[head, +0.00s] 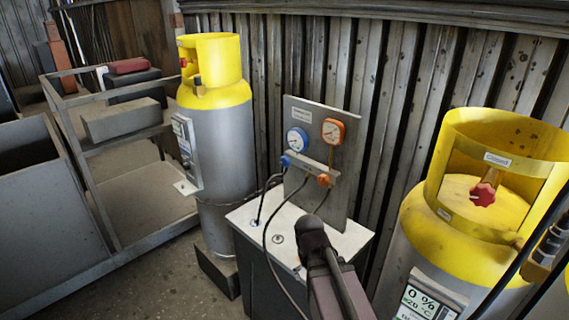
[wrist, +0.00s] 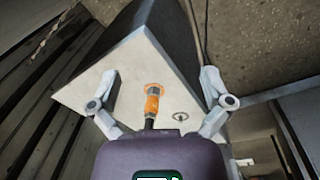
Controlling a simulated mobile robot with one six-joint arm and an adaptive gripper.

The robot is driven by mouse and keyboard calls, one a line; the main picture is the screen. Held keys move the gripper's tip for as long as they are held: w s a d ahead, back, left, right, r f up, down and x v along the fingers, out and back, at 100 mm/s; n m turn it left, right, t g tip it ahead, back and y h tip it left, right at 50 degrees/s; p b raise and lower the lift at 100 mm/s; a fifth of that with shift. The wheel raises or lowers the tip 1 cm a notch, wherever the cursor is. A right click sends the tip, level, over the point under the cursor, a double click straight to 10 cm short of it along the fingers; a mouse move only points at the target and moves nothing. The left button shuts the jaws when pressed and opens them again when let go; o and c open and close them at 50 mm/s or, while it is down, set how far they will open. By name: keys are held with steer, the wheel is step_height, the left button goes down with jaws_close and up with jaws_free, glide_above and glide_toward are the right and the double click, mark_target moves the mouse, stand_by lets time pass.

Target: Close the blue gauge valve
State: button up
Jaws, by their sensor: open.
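The blue gauge (head: 298,140) is on the left of an upright grey panel (head: 350,165) in the head view. Its blue valve knob (head: 286,162) sits just below it, on the left end of a pale manifold bar. The wrist view does not show the blue knob. My gripper (wrist: 160,76) is open and empty in the wrist view, its fingers spread above the white stand top (wrist: 100,88). In the head view my dark wrist is in front of the panel, lower than and right of the blue knob; the fingers are hidden there.
An orange gauge (head: 333,131) and orange knob (head: 323,181) are beside the blue ones. An orange fitting (wrist: 152,98) shows between my fingers. Dark hoses (head: 266,235) hang in front of the stand. Yellow-topped cylinders stand left (head: 218,125) and right (head: 425,235).

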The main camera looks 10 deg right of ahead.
steer(key=w+d+n+t+h+b, duration=0.15)
steer(key=w+n+h, duration=0.3)
steer(key=w, duration=0.55)
steer(key=n+t+h+b, duration=0.4)
steer(key=n+t+h, duration=0.5)
steer(key=n, duration=0.8)
glide_toward(284, 162)
steer(key=v, duration=0.3)
steer(key=shift+w+a+m, duration=0.1)
steer(key=shift+w+m, duration=0.1)
steer(key=shift+m, duration=0.05)
steer(key=shift+w, duration=0.1)
steer(key=x, duration=1.3)
steer(key=shift+d, duration=0.35)
steer(key=c, duration=1.1)
